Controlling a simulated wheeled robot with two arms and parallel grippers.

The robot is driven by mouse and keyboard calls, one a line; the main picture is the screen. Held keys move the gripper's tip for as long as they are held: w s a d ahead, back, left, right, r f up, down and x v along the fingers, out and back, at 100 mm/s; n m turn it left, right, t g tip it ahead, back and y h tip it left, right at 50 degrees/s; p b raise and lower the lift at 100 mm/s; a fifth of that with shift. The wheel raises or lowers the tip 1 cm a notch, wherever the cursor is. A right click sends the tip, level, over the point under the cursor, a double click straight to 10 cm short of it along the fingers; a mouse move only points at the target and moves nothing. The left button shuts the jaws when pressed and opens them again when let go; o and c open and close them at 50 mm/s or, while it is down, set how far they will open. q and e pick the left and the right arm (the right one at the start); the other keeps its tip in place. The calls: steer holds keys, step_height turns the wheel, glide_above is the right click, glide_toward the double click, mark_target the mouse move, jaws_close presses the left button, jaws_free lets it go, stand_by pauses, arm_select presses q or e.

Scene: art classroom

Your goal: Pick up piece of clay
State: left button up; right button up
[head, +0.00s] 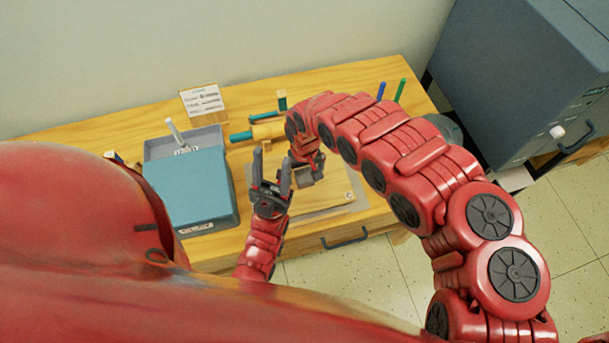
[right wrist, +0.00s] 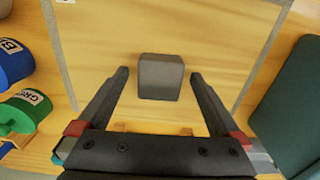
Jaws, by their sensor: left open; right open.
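The piece of clay (right wrist: 162,77) is a small grey block on a pale wooden board in the right wrist view. My right gripper (right wrist: 159,75) is open, with one fingertip on each side of the clay and a visible gap on both sides. In the head view my right gripper (head: 306,173) points down over the board (head: 335,198), and it and the arm make the clay hard to make out. My left gripper (head: 271,166) is open and empty, pointing up, just left of the right gripper.
A blue-grey box (head: 190,190) stands left on the wooden table (head: 75,133), with a small sign (head: 201,100) behind it. A rolling pin (head: 266,130) lies behind the grippers. Blue (right wrist: 12,62) and green (right wrist: 25,112) labelled items sit beside the board. A dark cabinet (head: 520,70) stands right.

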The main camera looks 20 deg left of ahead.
steer(key=shift+f, duration=0.1)
jaws_close()
stand_by(0.5)
